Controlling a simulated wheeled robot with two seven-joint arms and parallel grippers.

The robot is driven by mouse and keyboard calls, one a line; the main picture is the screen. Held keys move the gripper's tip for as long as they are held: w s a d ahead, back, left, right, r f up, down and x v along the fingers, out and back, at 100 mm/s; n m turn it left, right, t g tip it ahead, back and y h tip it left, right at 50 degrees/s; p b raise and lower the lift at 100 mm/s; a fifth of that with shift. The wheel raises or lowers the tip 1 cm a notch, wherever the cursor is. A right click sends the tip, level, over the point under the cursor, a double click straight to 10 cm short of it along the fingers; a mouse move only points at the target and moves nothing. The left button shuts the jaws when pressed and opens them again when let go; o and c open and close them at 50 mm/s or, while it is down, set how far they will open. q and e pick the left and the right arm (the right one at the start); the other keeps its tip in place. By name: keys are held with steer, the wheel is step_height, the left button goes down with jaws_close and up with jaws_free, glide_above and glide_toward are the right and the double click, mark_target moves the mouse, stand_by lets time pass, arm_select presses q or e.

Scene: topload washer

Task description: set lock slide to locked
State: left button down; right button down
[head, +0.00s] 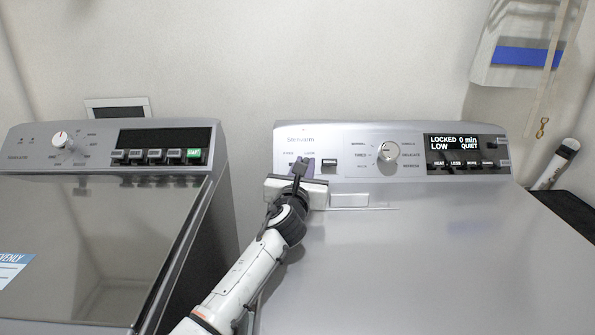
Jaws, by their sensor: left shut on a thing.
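The washer on the right has a silver control panel (345,142), and its display (462,146) reads "LOCKED 0 min LOW QUIET". My left gripper (301,166) is at the left end of this panel, just below small printed labels. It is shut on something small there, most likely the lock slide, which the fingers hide. I cannot see the slide's position directly. My right gripper is not in view.
A round knob (388,152) and a small dark button (329,162) lie right of my gripper. A second machine (100,240) with a dark glossy lid stands left, across a narrow gap. The right washer's top (430,250) is clear.

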arm_select(q)
steer(key=shift+d, duration=0.25)
steer(key=c, duration=1.8)
jaws_free()
steer(key=shift+c, duration=0.2)
steer(key=shift+o, duration=0.8)
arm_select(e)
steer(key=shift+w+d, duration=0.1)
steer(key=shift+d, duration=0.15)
arm_select(q)
steer(key=shift+s+a, duration=0.1)
steer(key=shift+s, duration=0.05)
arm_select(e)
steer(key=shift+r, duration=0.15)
arm_select(q)
steer(key=shift+s+p, duration=0.25)
steer(key=shift+p, duration=0.1)
steer(key=s, duration=0.3)
steer(key=s+p, duration=0.1)
steer(key=s, duration=0.2)
steer(key=s+p, duration=0.1)
steer(key=s, duration=0.2)
steer(key=shift+s+a, duration=0.2)
steer(key=shift+a, duration=0.2)
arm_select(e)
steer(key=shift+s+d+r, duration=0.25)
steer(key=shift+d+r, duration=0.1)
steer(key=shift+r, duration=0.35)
arm_select(q)
steer(key=shift+s+f, duration=0.1)
